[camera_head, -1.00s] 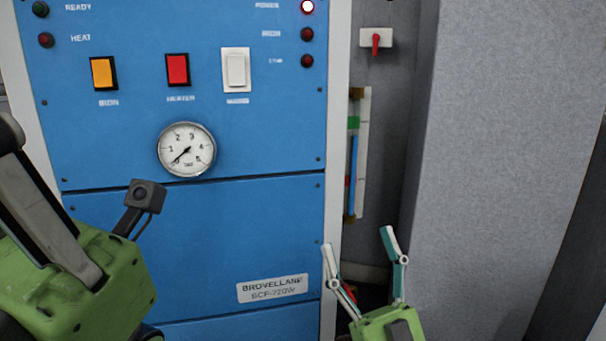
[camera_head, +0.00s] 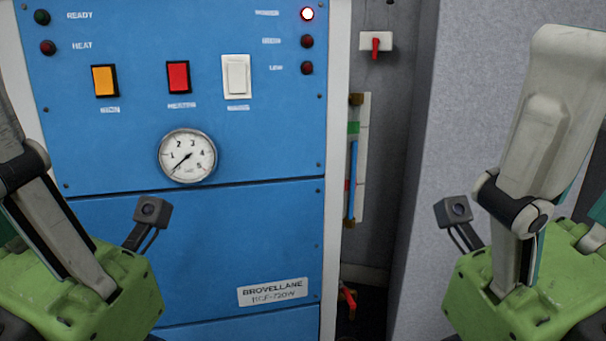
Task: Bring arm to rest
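Both my arms are in view, one at each side of the picture. The green body at the end of my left arm (camera_head: 85,295) is at the lower left, with a small dark camera beside it. The green body at the end of my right arm (camera_head: 475,295) is at the lower right, also with a small camera, below a pale grey link. The fingers of both grippers cannot be made out. Neither arm is seen touching the machine.
A blue machine panel (camera_head: 110,225) stands ahead, with an orange switch (camera_head: 105,81), a red switch (camera_head: 178,77), a white switch (camera_head: 237,75) and a round gauge (camera_head: 187,156). A sight tube (camera_head: 353,165) and a red-handled switch (camera_head: 375,43) are to its right. A grey wall (camera_head: 465,110) stands further right.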

